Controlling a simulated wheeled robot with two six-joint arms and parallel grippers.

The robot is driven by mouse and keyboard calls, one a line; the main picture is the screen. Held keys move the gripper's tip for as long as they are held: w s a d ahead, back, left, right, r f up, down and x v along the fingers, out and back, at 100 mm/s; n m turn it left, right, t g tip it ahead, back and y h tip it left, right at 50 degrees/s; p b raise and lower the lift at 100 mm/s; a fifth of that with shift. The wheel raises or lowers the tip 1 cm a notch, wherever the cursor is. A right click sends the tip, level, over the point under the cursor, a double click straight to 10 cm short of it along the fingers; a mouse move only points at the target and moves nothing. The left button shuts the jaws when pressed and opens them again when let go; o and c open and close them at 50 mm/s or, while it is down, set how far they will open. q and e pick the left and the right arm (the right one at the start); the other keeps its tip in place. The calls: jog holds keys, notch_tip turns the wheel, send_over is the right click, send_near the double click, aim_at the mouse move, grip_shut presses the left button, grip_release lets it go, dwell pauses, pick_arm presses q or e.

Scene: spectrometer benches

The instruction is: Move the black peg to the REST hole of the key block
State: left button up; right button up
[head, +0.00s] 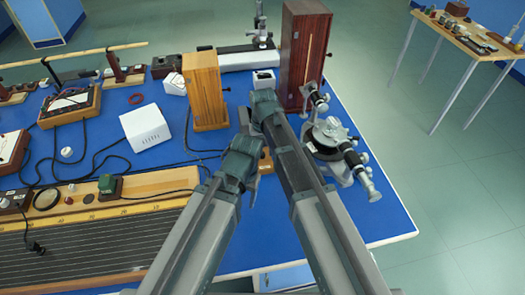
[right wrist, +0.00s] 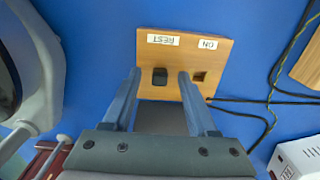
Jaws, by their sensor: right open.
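In the right wrist view the wooden key block (right wrist: 186,50) lies on the blue bench, its labels upside down. The black peg (right wrist: 159,78) stands in the hole beside the REST label. The hole beside the ON label (right wrist: 200,77) looks empty. My right gripper (right wrist: 160,75) is open, one finger on each side of the peg, with visible gaps. In the head view my arms cover most of the key block (head: 266,161); only a small piece shows. My left arm ends close to the block in that view, and its jaws cannot be made out.
A spectrometer (head: 334,140) stands right of the block. A light wooden case (head: 207,90) and a dark tall case (head: 302,55) stand behind it. A white box (head: 145,128) is to the left. Dark cables (right wrist: 271,90) run beside the block. A long wooden-framed board (head: 90,245) lies front left.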

jog(key=shift+r, duration=0.1)
pick_arm(q)
notch_tip(320, 180, up, 14)
jog(key=p, duration=1.3)
jog(key=shift+p, duration=0.4)
pick_arm(e)
notch_tip(320, 180, up, 14)
pick_arm(q)
jog(key=shift+f, duration=0.15)
pick_arm(e)
jog(key=shift+f, duration=0.2)
